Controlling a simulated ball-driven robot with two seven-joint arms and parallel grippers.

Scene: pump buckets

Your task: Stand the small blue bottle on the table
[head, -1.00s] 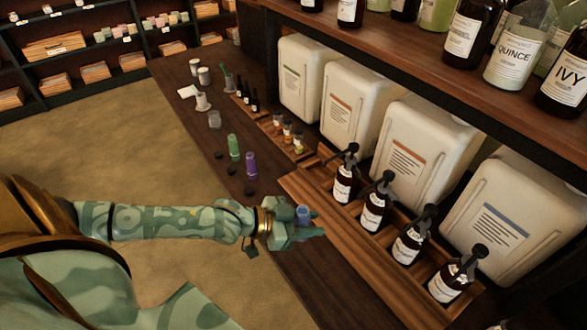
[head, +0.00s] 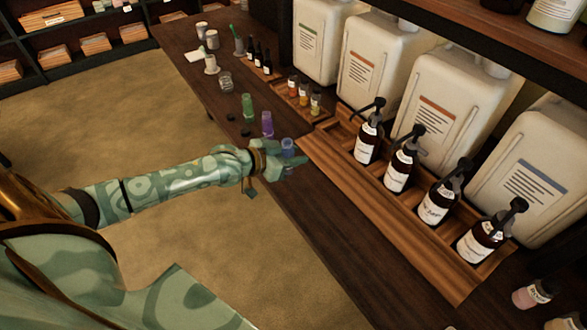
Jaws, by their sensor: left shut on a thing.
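The small blue bottle (head: 288,148) is in the head view, near the middle, held between the fingers of my left gripper (head: 287,160). My left gripper is shut on it, and the fingers hide its lower part. The bottle looks about upright. It is over or at the near edge of the dark wooden table (head: 315,225); I cannot tell whether its base touches the wood. A purple bottle (head: 267,124) and a green bottle (head: 248,106) stand on the table just beyond it. My right gripper is not in view.
A wooden tray (head: 440,275) with several dark pump bottles (head: 401,165) lies right of my left gripper. Large white canisters (head: 445,100) stand behind it. Small black caps (head: 245,132) lie near the green bottle. Bare table shows along the near edge.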

